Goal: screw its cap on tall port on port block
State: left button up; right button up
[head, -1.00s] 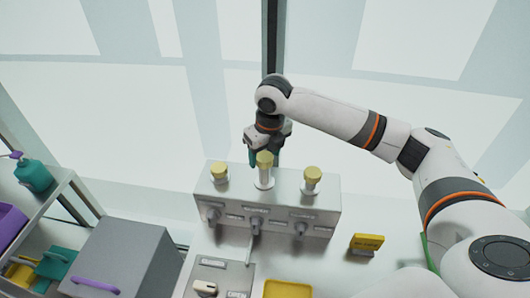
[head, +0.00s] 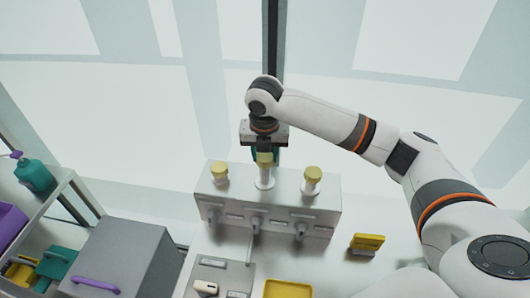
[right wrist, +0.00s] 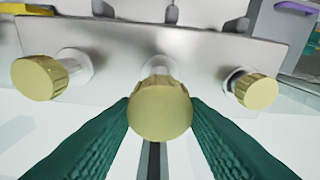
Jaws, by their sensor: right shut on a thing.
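The grey port block (head: 325,211) stands on the table and carries three ports with yellow caps on top. The tall port (head: 265,180) is the middle one, with its yellow cap (head: 264,160) upright at its top. My right gripper (head: 265,154) is over the tall port, shut on this cap. In the right wrist view the cap (right wrist: 160,109) sits between the two green fingers; whether its threads are engaged is hidden. My left gripper is not in view.
Capped shorter ports stand to the left (head: 219,174) and right (head: 312,181) of the tall port, close to the gripper. A yellow tray (head: 287,289) and a yellow block (head: 367,243) lie in front. A grey box (head: 125,257) stands at left.

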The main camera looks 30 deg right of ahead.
jog(key=m, duration=0.4)
jog(key=shift+m+g+h, duration=0.3)
jog(key=shift+m, duration=0.1)
jog(key=o, duration=0.9)
jog(key=shift+d, duration=0.2)
jog(key=shift+c, duration=0.2)
jog(key=shift+a+n, duration=0.1)
jog(key=shift+n, duration=1.1)
jog(key=n+y, duration=0.1)
jog(key=n, duration=0.9)
jog(key=shift+t+y, duration=0.4)
jog(key=shift+c, duration=0.3)
